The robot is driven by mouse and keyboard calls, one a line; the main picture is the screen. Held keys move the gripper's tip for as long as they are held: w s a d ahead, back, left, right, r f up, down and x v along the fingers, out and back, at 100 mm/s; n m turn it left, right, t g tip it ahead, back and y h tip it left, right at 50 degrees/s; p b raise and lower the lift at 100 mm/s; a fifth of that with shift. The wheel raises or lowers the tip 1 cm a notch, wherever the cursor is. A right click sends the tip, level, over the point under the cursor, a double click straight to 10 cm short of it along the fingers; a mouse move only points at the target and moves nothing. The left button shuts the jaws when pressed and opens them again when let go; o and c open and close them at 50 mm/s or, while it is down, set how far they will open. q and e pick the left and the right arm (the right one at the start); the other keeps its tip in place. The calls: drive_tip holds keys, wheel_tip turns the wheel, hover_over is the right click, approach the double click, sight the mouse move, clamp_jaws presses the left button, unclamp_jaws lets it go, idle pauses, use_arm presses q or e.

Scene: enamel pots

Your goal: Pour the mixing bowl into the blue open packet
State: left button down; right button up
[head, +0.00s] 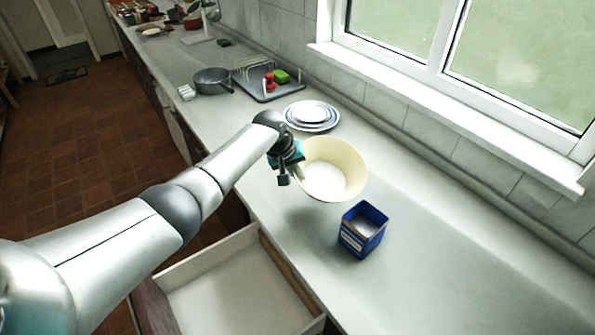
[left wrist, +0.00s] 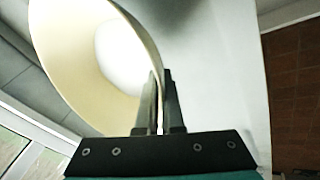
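A cream mixing bowl (head: 347,158) with white contents is held above the counter, slightly tilted. My left gripper (head: 298,170) is shut on its left rim. In the left wrist view the bowl (left wrist: 60,50) fills the upper left, its wall between the two fingers (left wrist: 162,105). The blue open packet (head: 352,240) stands upright on the counter, to the lower right of the bowl and apart from it. Its top is open and something pale shows inside. My right gripper is in neither view.
A stack of plates (head: 312,115) sits behind the bowl. Farther back are a grey pot (head: 213,81) and a dish rack tray (head: 270,93). An open drawer (head: 235,285) juts out below the counter front. The counter right of the packet (head: 460,260) is clear.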

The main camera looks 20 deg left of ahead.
use_arm(q)
drive_tip(key=shift+s+d+r+t+y+p, duration=0.15)
drive_tip(key=shift+d+r+t+p, duration=0.1)
drive_tip(key=shift+r+p, duration=0.35)
drive_tip(key=shift+s+d+r+t+y+p, duration=0.1)
drive_tip(key=shift+d+r+t+y+p, duration=0.15)
drive_tip(key=shift+p, duration=0.55)
drive_tip(key=shift+s+d+r+t+y+p, duration=0.35)
drive_tip(key=shift+d+r+p, duration=0.35)
drive_tip(key=shift+p, duration=0.5)
drive_tip(key=shift+s+d+r+m+t+y+p, duration=0.2)
drive_tip(key=shift+s+d+r+t+y+p, duration=0.1)
drive_tip(key=shift+r+p, duration=0.15)
drive_tip(key=shift+s+d+r+m+t+y+p, duration=0.2)
drive_tip(key=shift+s+d+r+y+p, duration=0.1)
drive_tip(key=shift+r, duration=0.2)
drive_tip(key=shift+s+d+r+t+y, duration=0.25)
drive_tip(key=shift+s+d+r+y, duration=0.15)
drive_tip(key=shift+r, duration=0.2)
drive_tip(key=s+d+r+m+t+y+b, duration=0.2)
drive_tip(key=s+d+r+t+y+b, duration=0.1)
drive_tip(key=s+d+r+t+y, duration=0.3)
drive_tip(key=shift+d+r+m+t, duration=0.35)
drive_tip(key=shift+d+r, duration=0.25)
drive_tip(key=shift+d, duration=0.6)
idle(2.2)
